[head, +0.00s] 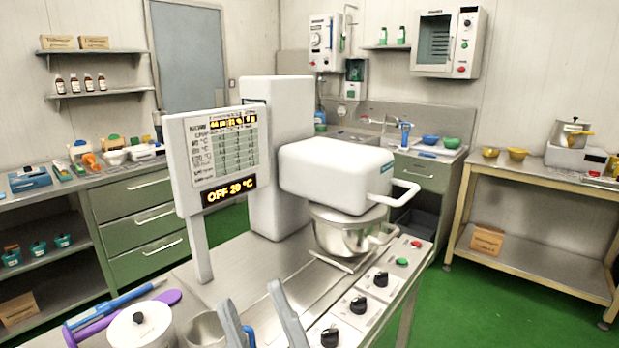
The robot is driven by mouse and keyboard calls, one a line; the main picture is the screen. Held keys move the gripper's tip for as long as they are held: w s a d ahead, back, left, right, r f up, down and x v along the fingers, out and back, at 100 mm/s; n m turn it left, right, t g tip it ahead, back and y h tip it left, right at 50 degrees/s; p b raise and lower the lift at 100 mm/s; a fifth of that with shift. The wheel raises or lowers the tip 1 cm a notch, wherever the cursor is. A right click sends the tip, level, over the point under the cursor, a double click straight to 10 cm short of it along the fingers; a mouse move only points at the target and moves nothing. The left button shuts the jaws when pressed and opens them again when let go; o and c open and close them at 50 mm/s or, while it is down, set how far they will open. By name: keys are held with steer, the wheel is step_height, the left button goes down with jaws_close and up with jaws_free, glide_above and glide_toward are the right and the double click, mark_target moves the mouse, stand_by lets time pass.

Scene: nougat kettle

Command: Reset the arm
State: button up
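My gripper (252,296) shows at the bottom edge of the head view, with its two grey fingers spread apart over the steel bench (262,262). Nothing is seen between the fingertips. The rest of my arm is out of view. A metal cup (203,330) stands just left of the left finger, partly cut off and partly hidden. The white mixing machine (335,172) stands beyond the fingers, with a steel bowl (340,232) under its head.
A white lidded pot (138,328), a purple utensil (160,301) and a blue utensil (110,306) are at the bench's left. A display panel (222,158) reads "OFF 20 °C". Knobs (358,305) line the right side. Green floor (480,300) is open at right.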

steer(key=s+d+f+m+h, duration=0.2)
steer(key=d+f+m+h, duration=0.4)
steer(key=d+f+h, duration=0.2)
steer(key=s+d+f+m+h, duration=0.3)
steer(key=d+f+m+h, duration=0.4)
steer(key=f, duration=0.1)
steer(key=s+d+f+g+h, duration=0.1)
steer(key=s+d+f+g, duration=0.1)
steer(key=s, duration=0.4)
steer(key=s+d+f+g+h, duration=0.1)
steer(key=s+d+f+g, duration=0.1)
steer(key=s+d+f, duration=0.3)
steer(key=s+d+f+g+h, duration=0.1)
steer(key=s+d+f+g, duration=0.2)
steer(key=s+f, duration=0.3)
steer(key=shift+s+d+m, duration=0.25)
steer(key=shift+s+m, duration=0.05)
steer(key=shift+s, duration=0.75)
